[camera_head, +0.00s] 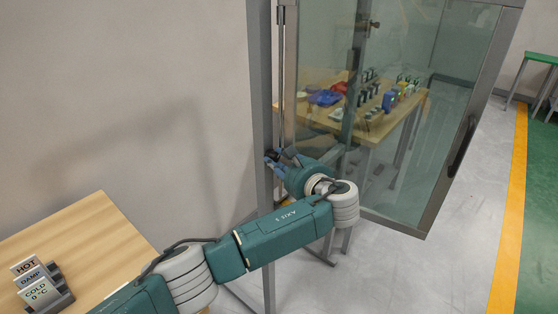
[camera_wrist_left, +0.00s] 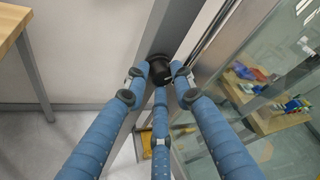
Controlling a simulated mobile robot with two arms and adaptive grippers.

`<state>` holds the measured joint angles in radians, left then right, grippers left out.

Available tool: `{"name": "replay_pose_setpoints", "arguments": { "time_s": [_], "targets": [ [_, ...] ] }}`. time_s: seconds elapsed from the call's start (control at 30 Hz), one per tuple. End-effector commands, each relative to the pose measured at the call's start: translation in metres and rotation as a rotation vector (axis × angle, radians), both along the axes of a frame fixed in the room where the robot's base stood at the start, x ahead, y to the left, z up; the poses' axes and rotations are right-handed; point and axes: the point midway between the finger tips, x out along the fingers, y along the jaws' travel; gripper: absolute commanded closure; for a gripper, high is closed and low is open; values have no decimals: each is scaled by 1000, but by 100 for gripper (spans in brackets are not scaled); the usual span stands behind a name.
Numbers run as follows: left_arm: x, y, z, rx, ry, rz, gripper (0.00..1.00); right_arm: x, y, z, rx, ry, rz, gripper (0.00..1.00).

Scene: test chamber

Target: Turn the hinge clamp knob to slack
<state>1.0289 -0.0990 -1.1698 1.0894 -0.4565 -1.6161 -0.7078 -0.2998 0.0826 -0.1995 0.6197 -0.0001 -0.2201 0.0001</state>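The hinge clamp knob (camera_wrist_left: 158,67) is a small black round piece on the grey upright post of the glass cabinet, at the top middle of the left wrist view. My left gripper (camera_wrist_left: 159,80) has three blue fingers. Their tips close around the knob from left, right and below, and appear to touch it. In the head view my left gripper (camera_head: 274,162) is at the post, with the knob largely hidden by fingers and wrist. I cannot read which way the knob is turned. My right gripper is in neither view.
A framed glass door (camera_head: 408,130) hangs open to the right, with a dark handle (camera_head: 462,147). A wooden table (camera_head: 75,250) at lower left holds a sign stand (camera_head: 45,290) reading HOT, DAMP, COLD. Behind the glass, a table (camera_head: 392,122) carries small items.

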Motion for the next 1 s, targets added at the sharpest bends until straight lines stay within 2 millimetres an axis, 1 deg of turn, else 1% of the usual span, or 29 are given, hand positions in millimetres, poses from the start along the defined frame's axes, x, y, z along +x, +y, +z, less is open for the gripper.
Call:
{"name": "replay_pose_setpoints", "arguments": {
  "time_s": [0.27,0.47,0.67,1.0],
  "targets": [
    [0,-2,0,-8,-10,-7,100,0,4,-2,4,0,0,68],
    [0,-2,-4,-48,-66,-7,100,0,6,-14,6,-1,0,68],
    [-1,-2,-8,-129,-176,-9,100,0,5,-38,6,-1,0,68],
    [-1,-2,-11,-273,-376,-9,100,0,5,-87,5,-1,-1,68]
  ]
}}
